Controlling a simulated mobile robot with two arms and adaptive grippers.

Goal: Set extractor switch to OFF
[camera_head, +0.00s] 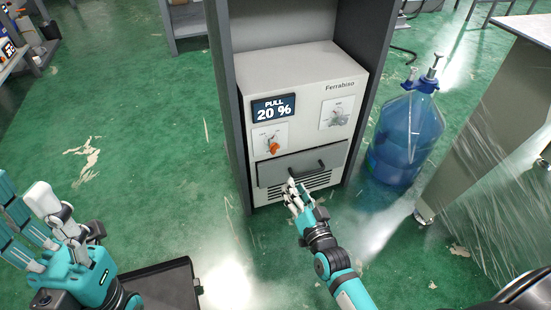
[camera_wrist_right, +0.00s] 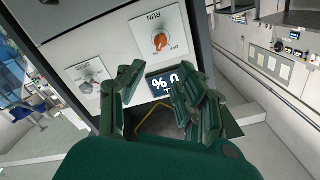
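The extractor (camera_head: 302,72) is a pale box in a grey cabinet, with a display reading PULL 20 % (camera_head: 273,108). Below the display is an orange rotary switch (camera_head: 272,146) on a white plate. It also shows in the right wrist view, where the orange switch (camera_wrist_right: 160,41) sits on a plate marked RUN. Its exact setting is too small to tell. My right gripper (camera_head: 292,188) is open and empty in front of the drawer, below and right of the switch, apart from it. In its wrist view the fingers (camera_wrist_right: 155,88) are spread. My left gripper (camera_head: 28,215) is open and empty at lower left.
A grey knob (camera_head: 338,117) sits right of the display. A drawer handle (camera_head: 307,171) sticks out below the switch. A blue water bottle (camera_head: 402,135) stands right of the cabinet, and a table (camera_head: 490,120) beyond it.

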